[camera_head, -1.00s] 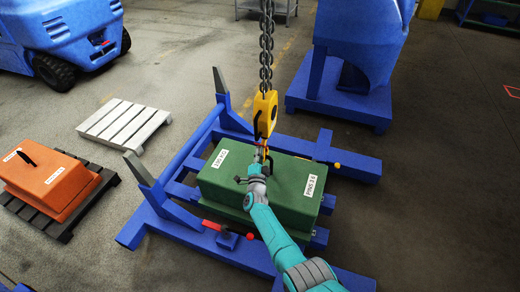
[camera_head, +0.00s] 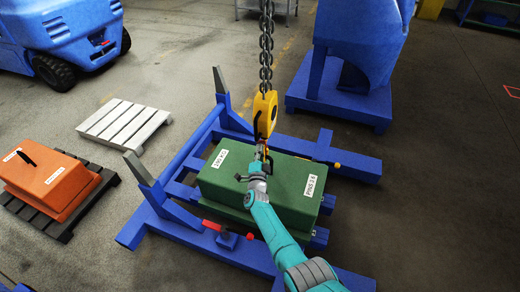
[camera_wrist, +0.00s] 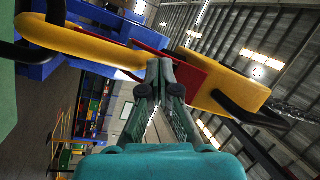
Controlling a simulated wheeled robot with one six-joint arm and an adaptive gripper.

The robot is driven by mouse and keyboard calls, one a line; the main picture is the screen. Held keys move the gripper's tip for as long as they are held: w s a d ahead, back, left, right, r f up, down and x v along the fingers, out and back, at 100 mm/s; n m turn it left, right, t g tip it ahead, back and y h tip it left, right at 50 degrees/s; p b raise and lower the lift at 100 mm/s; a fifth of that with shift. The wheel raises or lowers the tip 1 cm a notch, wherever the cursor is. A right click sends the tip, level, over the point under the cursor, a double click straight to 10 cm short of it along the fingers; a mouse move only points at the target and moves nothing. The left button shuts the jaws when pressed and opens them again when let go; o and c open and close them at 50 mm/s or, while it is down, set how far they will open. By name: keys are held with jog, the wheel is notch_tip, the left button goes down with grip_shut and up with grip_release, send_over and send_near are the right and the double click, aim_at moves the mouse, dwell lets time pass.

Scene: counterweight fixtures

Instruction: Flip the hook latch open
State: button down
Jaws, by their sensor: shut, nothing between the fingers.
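The yellow hook block (camera_head: 265,113) hangs over the green counterweight (camera_head: 285,182). In the wrist view the yellow hook (camera_wrist: 85,44) curves across the upper left, and its yellow body (camera_wrist: 238,98) is at the right. The red hook latch (camera_wrist: 190,72) lies between them, across the hook's mouth; its middle is partly hidden behind my fingertips. My gripper (camera_wrist: 160,75) is shut and empty, its tips at the latch in the picture; contact is not clear. In the head view my gripper (camera_head: 259,160) is just below the hook block and hides the lower hook.
A chain (camera_head: 266,48) holds up the hook block. The counterweight sits in a blue frame (camera_head: 190,150) with upright posts. An orange weight (camera_head: 52,185) on a dark pallet and a pale pallet (camera_head: 124,121) are at the left. A blue machine (camera_head: 355,60) stands behind.

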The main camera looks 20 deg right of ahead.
jog(key=shift+w+d+r, duration=0.2)
jog(key=shift+w+r, duration=0.1)
jog(key=shift+r, duration=0.15)
dwell(0.6)
jog(key=shift+s+f, duration=0.1)
jog(key=shift+f, duration=0.05)
jog(key=shift+s+a+f, duration=0.3)
jog(key=shift+s+f, duration=0.05)
jog(key=shift+f, duration=0.25)
jog(key=shift+s+a+f, duration=0.3)
jog(key=shift+s+f, duration=0.1)
jog(key=shift+f, duration=0.2)
jog(key=shift+s+a+f, duration=0.3)
jog(key=shift+s+f, duration=0.05)
jog(key=shift+f, duration=0.25)
jog(key=shift+f, duration=0.1)
jog(key=shift+s+a+f, duration=0.3)
jog(key=shift+s+f, duration=0.1)
jog(key=shift+f, duration=0.2)
jog(key=shift+s+a+f, duration=0.35)
jog(key=shift+s+f, duration=0.1)
jog(key=shift+f, duration=0.2)
jog(key=shift+s+a+f, duration=0.3)
jog(key=shift+s+f, duration=0.1)
jog(key=shift+f, duration=0.2)
